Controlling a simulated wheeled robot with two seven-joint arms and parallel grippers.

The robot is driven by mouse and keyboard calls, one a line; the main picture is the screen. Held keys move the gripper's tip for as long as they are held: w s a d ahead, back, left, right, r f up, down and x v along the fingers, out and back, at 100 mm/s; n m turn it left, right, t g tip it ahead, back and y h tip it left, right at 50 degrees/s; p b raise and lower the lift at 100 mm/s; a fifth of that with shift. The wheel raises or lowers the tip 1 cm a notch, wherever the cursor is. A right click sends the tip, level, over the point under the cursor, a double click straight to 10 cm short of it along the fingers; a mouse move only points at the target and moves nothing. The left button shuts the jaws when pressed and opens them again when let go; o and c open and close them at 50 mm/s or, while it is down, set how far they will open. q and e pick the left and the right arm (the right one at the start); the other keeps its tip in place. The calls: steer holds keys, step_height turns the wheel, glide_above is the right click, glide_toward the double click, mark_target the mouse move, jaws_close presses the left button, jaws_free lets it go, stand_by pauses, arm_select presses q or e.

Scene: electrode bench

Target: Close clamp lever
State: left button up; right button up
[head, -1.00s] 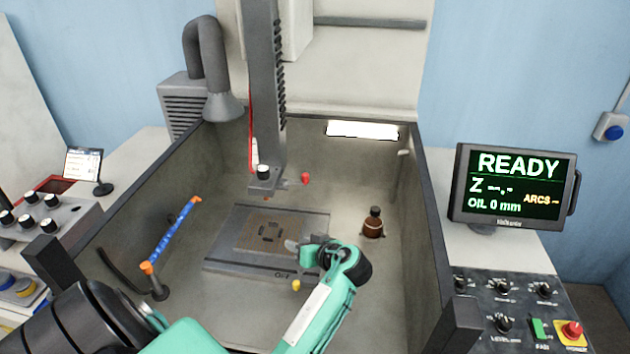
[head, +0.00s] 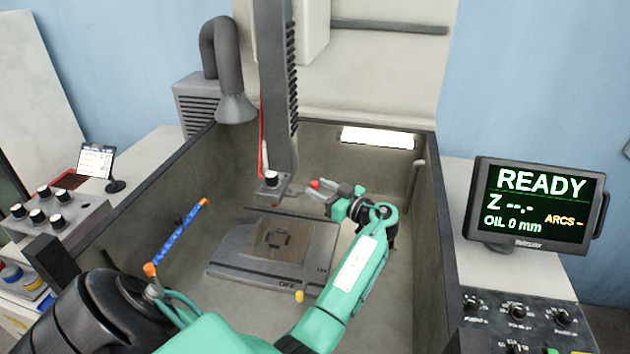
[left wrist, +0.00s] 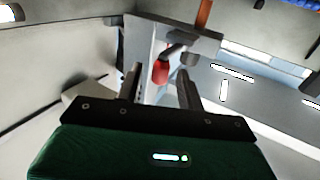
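The clamp lever shows as a red knob (head: 315,184) on a short dark arm, sticking out to the right of the grey clamp head (head: 268,190) at the bottom of the machine column. My left gripper (head: 324,192) is just right of the knob. In the left wrist view, the lever's red knob (left wrist: 161,72) lies ahead of the gap between the two fingers of the left gripper (left wrist: 160,80). The fingers stand apart and empty; I cannot tell whether either touches the knob. My right gripper is in neither view.
Below the head, a dark plate (head: 240,262) bears a brownish block (head: 275,238) on the tank floor. Tank walls (head: 428,230) enclose the space. A blue hose with orange ends (head: 178,235) stands at the left. A monitor (head: 537,208) reading READY is at the right, outside.

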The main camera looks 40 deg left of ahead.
arm_select(q)
steer(key=shift+a+r+p, duration=0.1)
steer(key=shift+a+p, duration=0.3)
steer(key=shift+a, duration=0.65)
steer(key=shift+s+a, duration=0.1)
steer(key=shift+a, duration=0.05)
jaws_close()
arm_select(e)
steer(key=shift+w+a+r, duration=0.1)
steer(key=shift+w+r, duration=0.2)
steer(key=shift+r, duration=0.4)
